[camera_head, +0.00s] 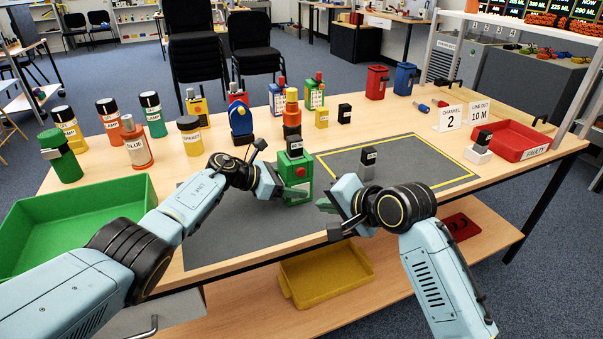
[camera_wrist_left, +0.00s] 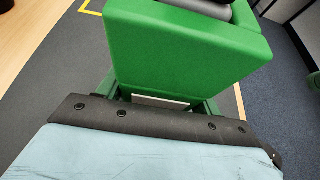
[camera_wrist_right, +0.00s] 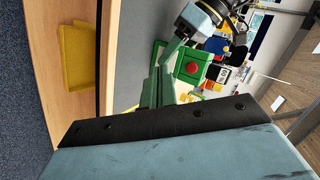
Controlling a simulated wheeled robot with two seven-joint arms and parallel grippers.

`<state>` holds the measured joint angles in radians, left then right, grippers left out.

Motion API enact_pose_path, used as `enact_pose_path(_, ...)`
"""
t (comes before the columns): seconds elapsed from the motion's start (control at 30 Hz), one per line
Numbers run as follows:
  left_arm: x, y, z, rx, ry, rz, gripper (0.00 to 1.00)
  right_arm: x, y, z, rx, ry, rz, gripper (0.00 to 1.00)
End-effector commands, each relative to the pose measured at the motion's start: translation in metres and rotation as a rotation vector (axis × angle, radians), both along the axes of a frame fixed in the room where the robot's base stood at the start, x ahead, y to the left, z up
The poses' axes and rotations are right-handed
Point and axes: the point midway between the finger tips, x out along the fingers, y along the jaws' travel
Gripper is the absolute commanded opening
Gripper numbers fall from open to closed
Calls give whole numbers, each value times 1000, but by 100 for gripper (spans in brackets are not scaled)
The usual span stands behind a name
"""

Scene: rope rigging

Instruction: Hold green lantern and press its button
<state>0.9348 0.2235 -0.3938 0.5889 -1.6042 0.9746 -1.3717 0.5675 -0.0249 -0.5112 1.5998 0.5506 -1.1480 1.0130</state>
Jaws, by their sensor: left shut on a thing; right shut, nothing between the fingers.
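The green lantern (camera_head: 299,187) stands upright at the left part of the dark grey mat, with a black top. Its red button (camera_head: 300,171) faces me and shows clearly in the right wrist view (camera_wrist_right: 192,68). My left gripper (camera_head: 278,191) is shut on the lantern from the left; the lantern's green body (camera_wrist_left: 185,50) fills much of the left wrist view. My right gripper (camera_head: 328,206) is shut and empty, to the right of and nearer than the lantern, apart from the button. Its fingertips (camera_wrist_right: 160,85) show just left of the lantern in the right wrist view.
A small grey block with a black top (camera_head: 368,163) stands on the mat (camera_head: 235,235) right of the lantern. Bottles and other lanterns line the back. A green tray (camera_head: 70,225) is at left, a red tray (camera_head: 515,140) at right. A yellow tray (camera_head: 325,275) sits below.

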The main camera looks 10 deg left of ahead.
Motion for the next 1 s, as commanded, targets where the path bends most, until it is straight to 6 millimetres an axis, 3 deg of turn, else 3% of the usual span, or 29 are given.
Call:
enact_pose_path(0.23, 0, 0, 0, 0, 0, 1, 38, 9, 6, 0, -1, 0, 0, 0)
enact_pose_path(0.7, 0, 0, 0, 1, -1, 0, 38, 60, 40, 0, -1, 0, 0, 0)
enact_pose_path(1.0, 0, 0, 0, 0, 0, 1, 38, 73, 49, 0, -1, -1, 0, 0)
